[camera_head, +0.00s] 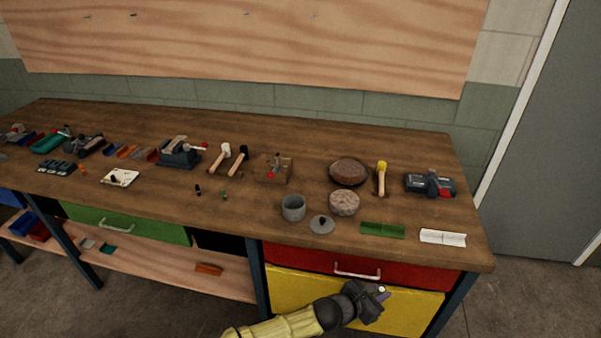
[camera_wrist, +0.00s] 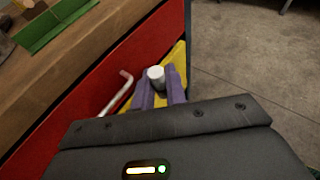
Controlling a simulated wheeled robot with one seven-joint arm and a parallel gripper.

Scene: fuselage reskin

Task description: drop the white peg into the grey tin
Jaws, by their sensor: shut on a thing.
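My gripper (camera_head: 384,294) is low in front of the workbench, by the yellow drawer front and below the tabletop. It is shut on the white peg (camera_head: 382,289). In the wrist view the purple fingers of my gripper (camera_wrist: 160,90) hold the white peg (camera_wrist: 155,74), with its rounded top showing above them. The grey tin (camera_head: 293,208) stands upright and open on the bench top, up and to the left of my gripper. A grey lid with a dark knob (camera_head: 322,225) lies beside the tin. The tin is not in the wrist view.
A round stone-like block (camera_head: 344,203) stands right of the tin. A green tray (camera_head: 382,230) and a white tray (camera_head: 443,237) lie near the bench's front edge. The red drawer (camera_head: 318,260) has a protruding handle (camera_head: 358,273). Open floor lies right of the bench.

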